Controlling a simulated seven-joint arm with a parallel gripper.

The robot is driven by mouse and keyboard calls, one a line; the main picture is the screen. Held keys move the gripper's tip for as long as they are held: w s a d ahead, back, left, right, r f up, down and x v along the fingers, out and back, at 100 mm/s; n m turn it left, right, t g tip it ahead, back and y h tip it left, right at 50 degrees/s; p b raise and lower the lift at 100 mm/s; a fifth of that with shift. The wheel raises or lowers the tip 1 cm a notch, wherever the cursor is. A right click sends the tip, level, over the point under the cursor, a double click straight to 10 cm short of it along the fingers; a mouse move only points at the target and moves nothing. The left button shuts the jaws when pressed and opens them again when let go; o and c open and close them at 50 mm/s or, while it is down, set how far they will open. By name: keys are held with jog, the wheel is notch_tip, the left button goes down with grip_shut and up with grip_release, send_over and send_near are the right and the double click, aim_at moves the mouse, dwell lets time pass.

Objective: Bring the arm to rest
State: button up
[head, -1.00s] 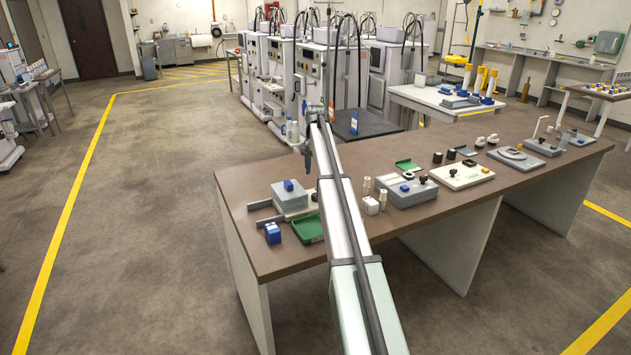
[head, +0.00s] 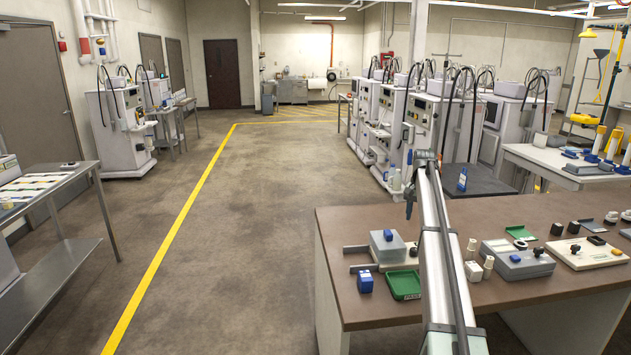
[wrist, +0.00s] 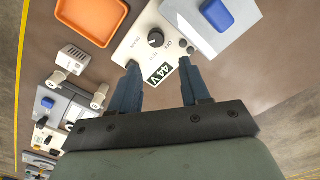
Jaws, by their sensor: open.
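My gripper (wrist: 159,82) shows in the wrist view with its two dark blue fingers apart and nothing between them. It is over the brown bench (wrist: 240,85), with a cream device with a black knob (wrist: 156,39) beyond the fingertips. The gap between the fingers and the device cannot be judged exactly. In the head view my arm reaches out over the left part of the bench (head: 545,215), and its end is near the bench's back edge.
A grey box with a blue part (wrist: 200,22) and an orange tray (wrist: 91,17) lie near the fingers. In the head view, a green tray (head: 404,285) and blue block (head: 365,281) sit at the bench's left end. Open floor (head: 240,260) lies left of the bench.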

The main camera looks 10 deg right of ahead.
jog(key=s+a+f+n+h, duration=0.1)
jog(key=a+f+n, duration=0.2)
jog(key=a, duration=1.2)
jog(key=s+a+f+n+h, duration=0.1)
jog(key=a+f+n+h, duration=0.15)
jog(key=a, duration=1.25)
jog(key=s+a+f+n+t, duration=0.1)
jog(key=s+a+f, duration=0.2)
jog(key=a+f, duration=0.15)
jog(key=s+a+f+n, duration=0.1)
jog(key=s+a+f, duration=0.2)
jog(key=a, duration=0.2)
jog(key=s+d+f+g+y, duration=0.1)
jog(key=s+d+f+g, duration=0.15)
jog(key=s+f, duration=1.2)
jog(key=s+d+f+g, duration=0.1)
jog(key=s+d+f, duration=0.3)
jog(key=s+f, duration=1.1)
jog(key=s+d+f+g, duration=0.1)
jog(key=s+f, duration=0.4)
jog(key=s, duration=0.6)
jog(key=s+f+g+y, duration=0.1)
jog(key=s+f, duration=0.3)
jog(key=s, duration=0.6)
jog(key=s+d+f+g+y, duration=0.1)
jog(key=s+f, duration=0.4)
jog(key=s, duration=0.6)
jog(key=shift+s+d+f+g, duration=0.3)
jog(key=shift+d+g, duration=0.05)
jog(key=shift+g, duration=0.3)
